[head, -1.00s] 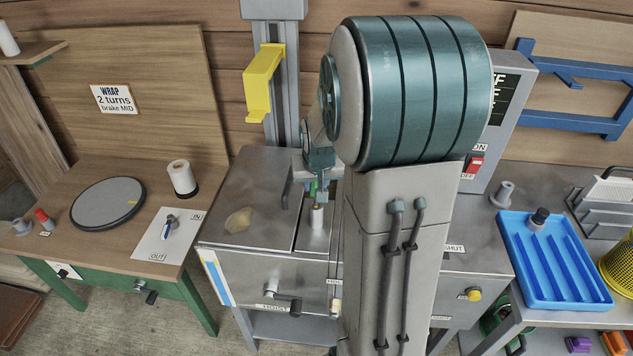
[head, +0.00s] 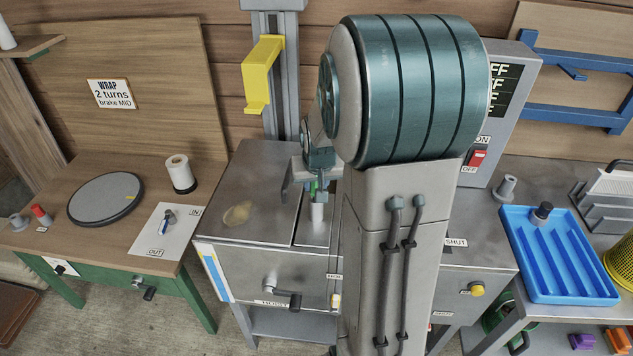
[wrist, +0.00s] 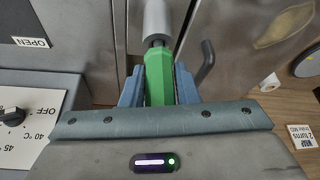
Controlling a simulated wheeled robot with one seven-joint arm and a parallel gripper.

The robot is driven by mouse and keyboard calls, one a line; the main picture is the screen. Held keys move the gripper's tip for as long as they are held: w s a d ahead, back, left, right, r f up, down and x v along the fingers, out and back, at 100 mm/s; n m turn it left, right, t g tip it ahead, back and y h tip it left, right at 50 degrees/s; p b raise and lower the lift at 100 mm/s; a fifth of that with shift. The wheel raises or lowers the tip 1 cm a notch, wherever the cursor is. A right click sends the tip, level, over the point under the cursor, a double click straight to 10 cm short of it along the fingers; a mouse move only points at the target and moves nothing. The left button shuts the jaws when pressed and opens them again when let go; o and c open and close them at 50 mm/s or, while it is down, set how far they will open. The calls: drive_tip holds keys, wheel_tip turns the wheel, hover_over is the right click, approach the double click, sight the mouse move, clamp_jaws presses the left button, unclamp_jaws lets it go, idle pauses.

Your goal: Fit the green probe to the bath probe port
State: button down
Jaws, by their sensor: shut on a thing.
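The green probe (wrist: 158,78) is clamped between the two blue fingers of my gripper (wrist: 159,88), pointing away from the wrist camera. Its dark narrow end meets or lines up with a pale grey cylinder (wrist: 156,20), which looks like the bath probe port. I cannot tell whether they touch or how far the end is in. In the head view, my gripper (head: 315,187) is over the right part of the steel bath top, with a sliver of green probe (head: 313,187) directly above the upright cylinder (head: 317,213). My arm hides part of this area.
A dark bent handle (wrist: 206,60) stands close beside the probe. The steel bath (head: 262,190) has a crank (head: 288,297) on its front. A yellow bracket (head: 262,72) on a column rises behind. A blue tray (head: 558,258) lies at the right.

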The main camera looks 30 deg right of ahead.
drive_tip(key=shift+f+b, duration=0.6)
drive_tip(key=shift+f, duration=0.2)
drive_tip(key=c, duration=1)
unclamp_jaws()
drive_tip(key=shift+c, duration=0.2)
drive_tip(key=shift+r, duration=0.1)
drive_tip(key=v, duration=1.3)
drive_tip(key=shift+s+r, duration=0.25)
drive_tip(key=shift+r, duration=0.05)
drive_tip(key=shift+a, duration=0.1)
